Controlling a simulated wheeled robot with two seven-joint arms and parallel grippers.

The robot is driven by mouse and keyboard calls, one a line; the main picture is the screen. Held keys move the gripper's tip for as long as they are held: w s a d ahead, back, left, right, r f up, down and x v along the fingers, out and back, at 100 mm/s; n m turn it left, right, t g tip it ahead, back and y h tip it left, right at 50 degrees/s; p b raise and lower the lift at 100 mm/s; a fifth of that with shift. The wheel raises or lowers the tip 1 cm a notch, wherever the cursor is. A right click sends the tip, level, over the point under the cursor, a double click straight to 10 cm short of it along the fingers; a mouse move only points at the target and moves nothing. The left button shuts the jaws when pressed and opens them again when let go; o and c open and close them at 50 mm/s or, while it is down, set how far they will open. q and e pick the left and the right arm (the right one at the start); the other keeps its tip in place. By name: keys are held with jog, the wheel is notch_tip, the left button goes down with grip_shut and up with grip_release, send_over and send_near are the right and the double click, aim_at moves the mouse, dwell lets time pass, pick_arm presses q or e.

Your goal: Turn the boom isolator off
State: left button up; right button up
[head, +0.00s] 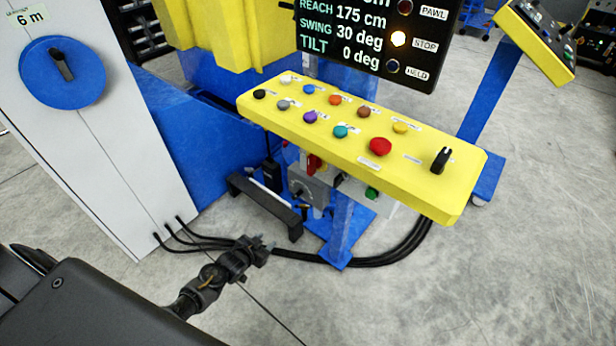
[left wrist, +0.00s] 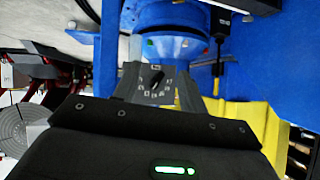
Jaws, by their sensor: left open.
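No label reading boom isolator is legible. Under the yellow desk, a grey box (head: 299,186) carries a dark rotary knob, and a red handle (head: 314,163) shows beside it, partly hidden by the desk. In the left wrist view, a grey dial plate with a black pointer knob (left wrist: 154,80) and white marks shows between my fingers; the pointer is tilted. My left gripper (head: 262,246) is open and empty, low in front of the box and apart from it in the head view. It also shows in the left wrist view (left wrist: 155,78). My right gripper is not in view.
The yellow desk (head: 463,187) with coloured buttons and a black selector overhangs the box. A black bar handle (head: 262,203) and black cables (head: 330,262) lie near my gripper. A white cabinet (head: 100,150) with a blue rotary disc (head: 85,90) stands left. Floor at right is clear.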

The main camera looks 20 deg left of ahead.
pick_arm(q)
jog(key=w+d+r+t+h+b, duration=0.1)
jog(key=w+r+t, duration=0.1)
jog(key=w+r, duration=0.35)
jog(key=w+d+r+t+h, duration=0.1)
jog(key=w+r+t, duration=0.1)
jog(key=r, duration=0.7)
jog(key=t+h, duration=0.2)
send_near(308, 163)
jog(key=shift+m, duration=0.3)
jog(key=x, duration=0.9)
jog(key=shift+w+d+p, duration=0.2)
jog(key=shift+w+p, duration=0.1)
grip_shut()
